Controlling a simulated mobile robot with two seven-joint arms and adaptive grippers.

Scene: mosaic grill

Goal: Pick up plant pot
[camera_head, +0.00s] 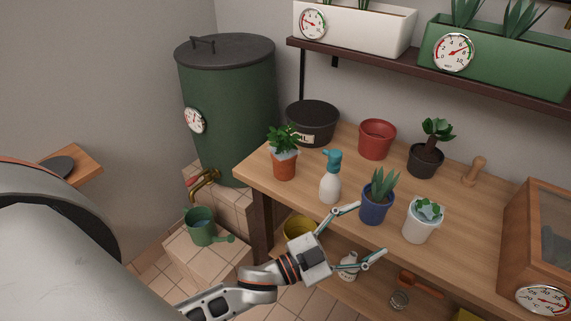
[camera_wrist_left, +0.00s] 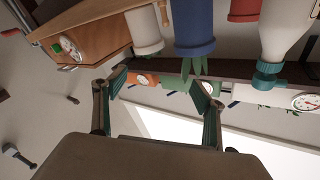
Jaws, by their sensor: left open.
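Several plant pots stand on the wooden workbench. A blue pot with a spiky plant (camera_head: 375,209) is near the front edge, and a white pot with a leafy plant (camera_head: 418,228) is to its right. A terracotta pot with a leafy plant (camera_head: 284,166) is at the left, and a dark pot with a small tree (camera_head: 425,160) is at the back. My left gripper (camera_head: 368,230) is open and empty in front of the blue pot. In the left wrist view the blue pot (camera_wrist_left: 193,28) and white pot (camera_wrist_left: 143,32) appear upside down beyond the open fingers.
A white spray bottle with a teal head (camera_head: 330,186) stands left of the blue pot. An empty red pot (camera_head: 376,139) and a black tub (camera_head: 312,124) are behind. A wooden box (camera_head: 532,238) bounds the right. A shelf with planters (camera_head: 420,62) hangs above.

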